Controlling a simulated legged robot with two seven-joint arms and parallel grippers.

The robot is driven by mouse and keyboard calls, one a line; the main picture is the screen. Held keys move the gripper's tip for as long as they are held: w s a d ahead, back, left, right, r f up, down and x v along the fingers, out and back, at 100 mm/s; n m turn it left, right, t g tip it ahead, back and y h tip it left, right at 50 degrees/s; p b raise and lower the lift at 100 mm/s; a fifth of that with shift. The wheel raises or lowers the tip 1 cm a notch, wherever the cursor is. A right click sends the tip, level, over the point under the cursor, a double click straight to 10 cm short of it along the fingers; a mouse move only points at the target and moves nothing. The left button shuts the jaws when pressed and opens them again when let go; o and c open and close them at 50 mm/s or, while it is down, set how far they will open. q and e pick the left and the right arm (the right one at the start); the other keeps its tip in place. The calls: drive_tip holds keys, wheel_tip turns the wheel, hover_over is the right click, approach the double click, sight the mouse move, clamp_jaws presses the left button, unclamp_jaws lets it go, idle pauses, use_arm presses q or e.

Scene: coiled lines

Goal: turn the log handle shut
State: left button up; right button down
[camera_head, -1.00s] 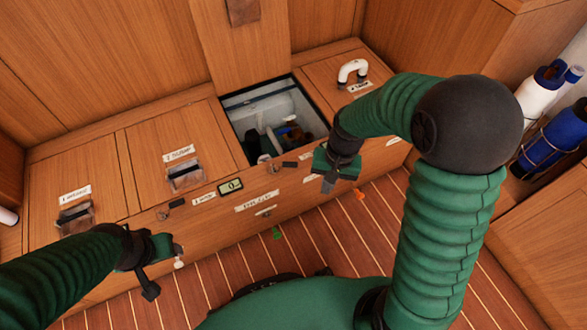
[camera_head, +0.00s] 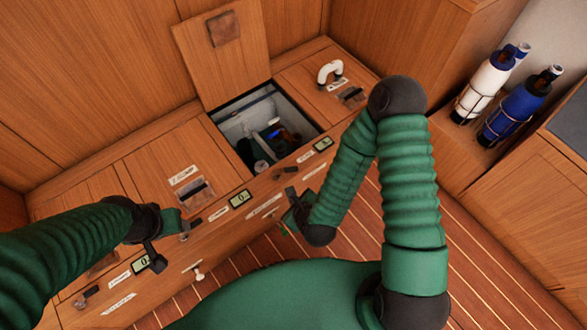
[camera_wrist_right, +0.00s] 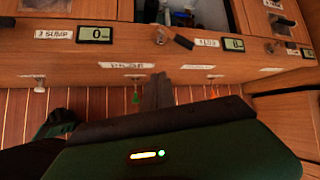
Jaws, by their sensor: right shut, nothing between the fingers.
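The label beside one dark lever seems to read LOG (camera_wrist_right: 207,43), though its small print is hard to read. This log handle (camera_wrist_right: 183,41) points right from its round pivot in the right wrist view. It also shows small on the locker front in the head view (camera_head: 290,169). My right gripper (camera_wrist_right: 157,90) is shut and empty, below and slightly left of the handle and apart from it. In the head view the right gripper (camera_head: 293,200) is partly hidden by its arm. My left gripper (camera_head: 158,248) is by the front's left part; its jaw gap is unclear.
A gauge (camera_wrist_right: 233,44) sits right of the log label, and another gauge (camera_wrist_right: 96,34) is by the SUMP label. An open locker (camera_head: 262,125) with its lid raised lies behind the front. Bottles (camera_head: 485,88) stand at right. Floor below the front is open.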

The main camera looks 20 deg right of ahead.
wheel_tip(320, 180, up, 2)
drive_tip(key=s+m+h+p, duration=0.1)
drive_tip(key=s+m, duration=0.1)
drive_tip(key=m, duration=0.5)
use_arm(q)
drive_tip(key=b+x, duration=0.1)
drive_tip(key=b, duration=0.1)
drive_tip(key=b+x, duration=0.1)
drive_tip(key=b, duration=0.2)
drive_tip(key=shift+s+d+f, duration=0.1)
drive_tip(key=shift+s+f, duration=0.15)
drive_tip(key=shift+f, duration=0.2)
use_arm(e)
drive_tip(key=m, duration=0.2)
approach(296, 169)
drive_tip(key=shift+t+h, duration=0.3)
drive_tip(key=shift+h, duration=0.1)
drive_tip(key=w+f, duration=0.1)
drive_tip(key=f, duration=0.1)
drive_tip(key=w+a+f, duration=0.1)
drive_tip(key=f, duration=0.1)
drive_tip(key=w+f, duration=0.1)
drive_tip(key=f, duration=0.1)
drive_tip(key=shift+w+a+f, duration=0.1)
drive_tip(key=shift+w+a, duration=0.05)
drive_tip(key=shift+a, duration=0.1)
